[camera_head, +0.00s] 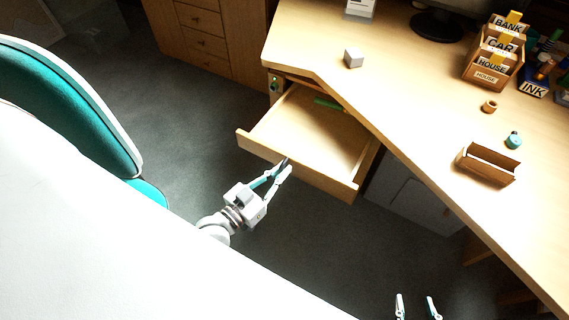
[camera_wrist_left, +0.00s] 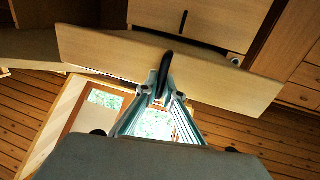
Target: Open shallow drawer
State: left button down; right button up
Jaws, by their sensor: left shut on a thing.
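The shallow drawer (camera_head: 307,146) under the wooden desk is pulled out, and its inside shows in the head view. A green item (camera_head: 327,104) lies inside toward the back. My left gripper (camera_head: 284,166) is at the middle of the drawer front. In the left wrist view, the drawer front (camera_wrist_left: 110,55) spans the picture and my left gripper (camera_wrist_left: 158,92) is shut on the dark handle (camera_wrist_left: 165,68). My right gripper (camera_head: 416,305) shows only its two fingertips at the bottom edge of the head view; they are apart with nothing between them.
The desk top (camera_head: 400,100) holds a grey cube (camera_head: 353,57), a labelled card box (camera_head: 493,65), a small open box (camera_head: 488,165) and a teal bottle (camera_head: 513,139). A teal chair (camera_head: 75,105) stands at left. The floor in front of the drawer is clear.

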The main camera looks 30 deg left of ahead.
pick_arm(q)
jog(key=shift+s+f, duration=0.1)
pick_arm(e)
jog(key=shift+s+f, duration=0.15)
jog(key=shift+s, duration=0.15)
pick_arm(q)
jog(key=c, duration=2.5)
grip_release()
pick_arm(e)
jog(key=shift+w, duration=0.1)
pick_arm(q)
jog(key=v, duration=1.2)
pick_arm(e)
jog(key=shift+w, duration=0.1)
pick_arm(q)
jog(key=shift+d, duration=0.1)
